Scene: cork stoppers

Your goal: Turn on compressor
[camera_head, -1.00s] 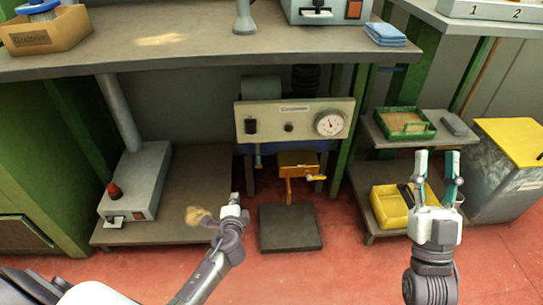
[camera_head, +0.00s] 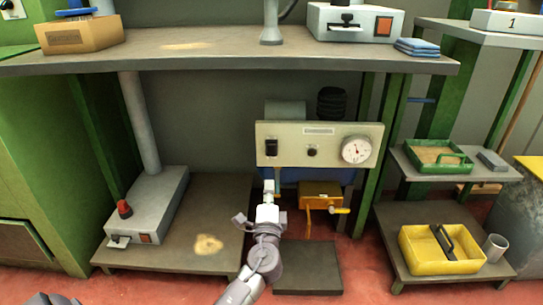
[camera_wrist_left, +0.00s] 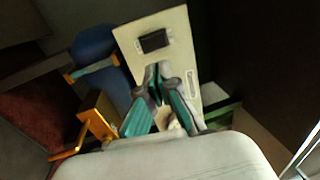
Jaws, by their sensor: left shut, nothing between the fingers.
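The compressor's beige control panel (camera_head: 335,133) stands under the workbench. It carries a black rocker switch (camera_head: 271,146) at its left, a small dark knob (camera_head: 311,150) and a round gauge (camera_head: 356,150). Its blue tank is mostly hidden behind the panel. My left gripper (camera_head: 268,186) is shut and empty, just below the panel's left end. In the left wrist view, the fingertips (camera_wrist_left: 160,72) are over the panel (camera_wrist_left: 181,62), close to the black switch (camera_wrist_left: 154,41). I cannot tell whether they touch the panel or how the switch is set. My right gripper is out of view.
A yellow box with a crank handle (camera_head: 320,193) is right of my left gripper. A grey device with a red knob (camera_head: 150,203) stands on the low platform at left. A low shelf at right holds a yellow tray (camera_head: 440,262) and a cup (camera_head: 495,248).

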